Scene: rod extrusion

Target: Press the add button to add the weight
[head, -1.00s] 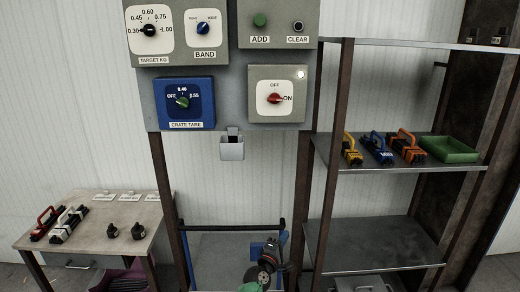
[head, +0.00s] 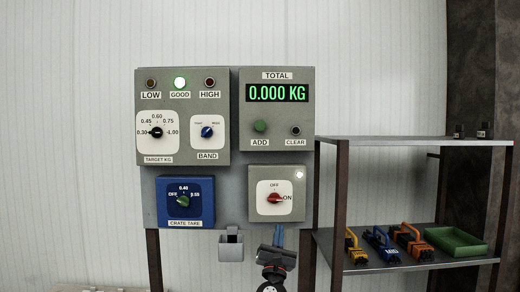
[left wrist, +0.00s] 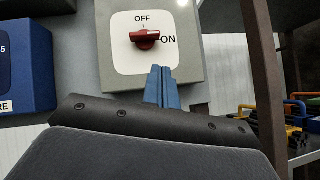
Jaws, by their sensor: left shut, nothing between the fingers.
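The green ADD button (head: 260,126) is on the upper right panel, below the green display (head: 277,93) reading 0.000 KG. The black CLEAR button (head: 296,131) is to its right. My left gripper (head: 278,236) is shut and empty, with its blue fingers upright just below the power panel, well under the ADD button. In the left wrist view the shut blue fingers (left wrist: 163,88) point up toward the red power knob (left wrist: 145,40), whose pointer is toward ON. I cannot tell whether they touch the panel. My right gripper is out of view.
The target knob (head: 157,132), band knob (head: 207,132) and blue crate tare box (head: 185,202) are to the left. A shelf (head: 400,256) with coloured tools and a green tray (head: 455,241) stands at the right.

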